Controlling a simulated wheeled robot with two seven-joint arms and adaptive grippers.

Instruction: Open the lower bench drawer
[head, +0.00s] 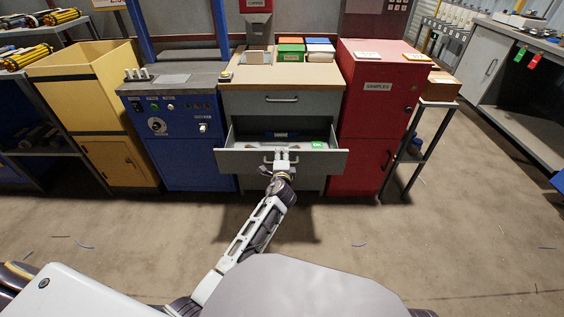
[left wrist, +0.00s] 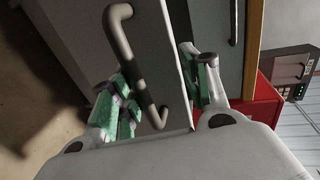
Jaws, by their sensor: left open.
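The lower bench drawer (head: 325,162) stands pulled out below a closed upper drawer (head: 265,106). A green-labelled item (head: 318,145) and a dark blue one (head: 283,135) show inside it. My left gripper (head: 281,158) is at the middle of the drawer front. In the left wrist view the dark bar handle (left wrist: 128,42) runs down between the two green-padded fingers of my left gripper (left wrist: 163,90), which are apart. I cannot tell whether a pad touches the handle. My right gripper is not in view.
A blue control cabinet (head: 180,140) stands left of the bench and a red samples cabinet (head: 375,110) right of it. Colored boxes (head: 291,52) sit on the bench top (head: 245,82). The floor before the drawer is mostly clear, with a few cable scraps (head: 84,246).

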